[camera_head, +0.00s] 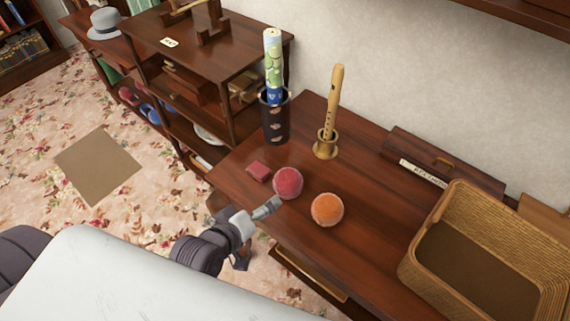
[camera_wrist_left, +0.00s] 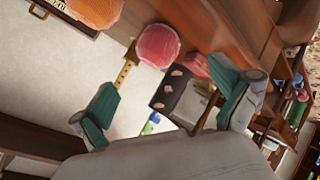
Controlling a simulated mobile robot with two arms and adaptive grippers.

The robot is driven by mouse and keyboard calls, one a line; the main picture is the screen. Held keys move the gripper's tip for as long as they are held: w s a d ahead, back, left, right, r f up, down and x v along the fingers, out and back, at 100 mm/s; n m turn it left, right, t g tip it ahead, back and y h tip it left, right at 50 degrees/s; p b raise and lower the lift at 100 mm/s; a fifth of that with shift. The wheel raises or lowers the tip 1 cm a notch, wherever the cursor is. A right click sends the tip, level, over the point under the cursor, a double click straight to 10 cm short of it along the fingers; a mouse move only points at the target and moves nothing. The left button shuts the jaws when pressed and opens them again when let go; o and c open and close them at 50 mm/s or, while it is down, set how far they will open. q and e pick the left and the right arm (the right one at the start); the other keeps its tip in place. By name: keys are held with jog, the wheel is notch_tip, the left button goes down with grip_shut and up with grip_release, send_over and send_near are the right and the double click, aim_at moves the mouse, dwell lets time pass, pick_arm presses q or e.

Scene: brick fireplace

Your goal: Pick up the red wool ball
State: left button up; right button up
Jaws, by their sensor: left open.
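The red wool ball (camera_head: 288,183) sits on the dark wooden table (camera_head: 375,235), close to its near left edge. My left gripper (camera_head: 266,207) is just in front of the ball, at the table edge, partly seen from behind. In the left wrist view, the ball (camera_wrist_left: 157,46) lies ahead of the fingertips, nearly centred between them. The two green-padded fingers of the left gripper (camera_wrist_left: 165,80) are spread wide with nothing between them. Whether a finger touches the ball cannot be told. My right gripper is not in view.
An orange ball (camera_head: 327,209) stands right of the red one, and a small red block (camera_head: 259,171) lies to its left. Behind are a recorder on a stand (camera_head: 327,145) and a dark cylindrical holder (camera_head: 275,122). A wicker basket (camera_head: 422,262) is at the right.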

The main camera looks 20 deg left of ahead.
aim_at(281, 187)
pick_arm(q)
jog(key=x, duration=0.4)
jog(key=shift+w+r, duration=0.1)
jog(key=shift+w, duration=0.3)
jog(key=x, duration=0.2)
jog(key=shift+w, duration=0.25)
jog(key=shift+w+d+f, duration=0.1)
jog(key=shift+w+f, duration=0.25)
jog(key=shift+w, duration=0.05)
jog(key=x, duration=0.2)
jog(key=p+x, duration=0.1)
jog(key=x, duration=0.2)
jog(key=shift+w+r, duration=0.15)
jog(key=shift+r, duration=0.1)
jog(key=shift+c, duration=0.7)
jog(key=c, duration=0.8)
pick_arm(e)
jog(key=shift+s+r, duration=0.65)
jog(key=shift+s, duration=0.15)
